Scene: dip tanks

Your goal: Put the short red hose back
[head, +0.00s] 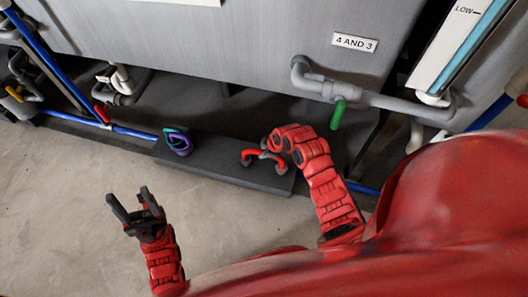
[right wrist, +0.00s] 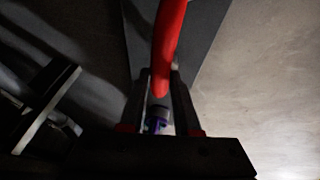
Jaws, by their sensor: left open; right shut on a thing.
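The short red hose (head: 249,154) shows as a small arch with dark ends at the right part of the dark ledge below the tank. My right gripper (head: 266,153) is shut on it near its middle; my own wrist partly covers the gripper. In the right wrist view the red hose (right wrist: 168,45) runs up from between the two fingers (right wrist: 160,100). I cannot tell whether the hose ends touch the ledge. My left gripper (head: 135,207) is open and empty, above the bare floor at the lower left.
Coiled purple and teal hoses (head: 178,141) sit at the left end of the dark ledge (head: 215,158). Grey pipes with a green handle (head: 338,114) hang below the "4 AND 3" label (head: 355,42). A blue pipe (head: 135,132) runs low at left. The floor (head: 70,200) is clear.

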